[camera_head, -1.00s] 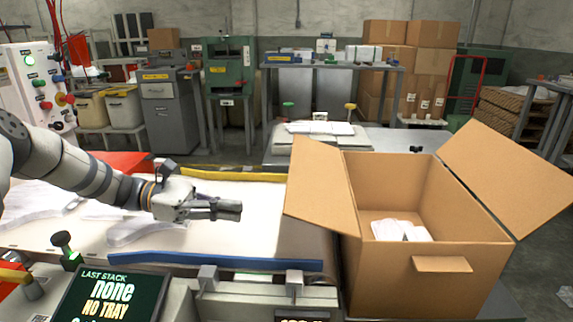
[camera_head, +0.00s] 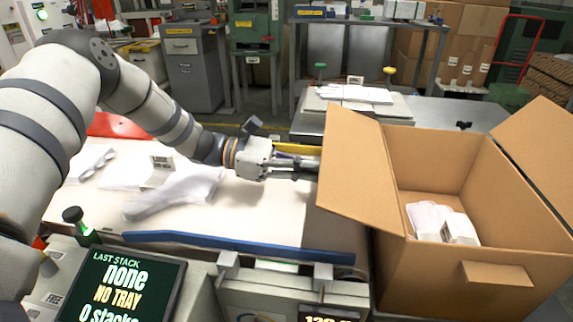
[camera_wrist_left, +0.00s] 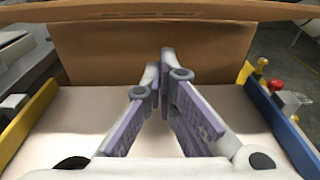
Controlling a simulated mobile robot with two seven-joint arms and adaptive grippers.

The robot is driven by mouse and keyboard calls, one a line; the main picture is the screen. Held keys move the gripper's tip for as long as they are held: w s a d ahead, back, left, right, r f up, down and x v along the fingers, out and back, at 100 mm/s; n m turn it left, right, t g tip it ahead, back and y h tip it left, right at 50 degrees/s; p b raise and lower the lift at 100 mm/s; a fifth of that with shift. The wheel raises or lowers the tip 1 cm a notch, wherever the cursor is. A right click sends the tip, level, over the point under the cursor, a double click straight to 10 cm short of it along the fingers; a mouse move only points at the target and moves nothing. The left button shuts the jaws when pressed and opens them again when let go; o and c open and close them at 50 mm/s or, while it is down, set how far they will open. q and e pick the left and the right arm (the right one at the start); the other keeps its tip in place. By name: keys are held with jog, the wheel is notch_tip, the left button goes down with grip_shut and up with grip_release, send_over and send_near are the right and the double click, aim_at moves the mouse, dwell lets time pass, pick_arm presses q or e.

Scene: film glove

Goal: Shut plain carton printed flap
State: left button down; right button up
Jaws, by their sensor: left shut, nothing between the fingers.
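The plain brown carton (camera_head: 420,275) stands open at the right in the head view. In the left wrist view, the fingers (camera_wrist_left: 165,85) point at the brown cardboard (camera_wrist_left: 100,50). My right gripper is not in view. Print on the flap cannot be made out in the head view.
White gloves (camera_head: 175,190) lie on the pale belt (camera_head: 250,215), which has a blue rail (camera_head: 240,245) in front and a yellow rail behind. A screen (camera_head: 125,288) stands at the front left. A bench with white stacks (camera_head: 355,94) is behind.

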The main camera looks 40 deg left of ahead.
pick_arm(q)
jog(key=r, duration=0.3)
jog(key=shift+w+d+p, duration=0.2)
jog(key=shift+d+p, duration=0.1)
jog(key=shift+d, duration=0.05)
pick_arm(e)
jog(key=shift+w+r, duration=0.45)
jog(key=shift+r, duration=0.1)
pick_arm(q)
jog(key=shift+r, duration=0.35)
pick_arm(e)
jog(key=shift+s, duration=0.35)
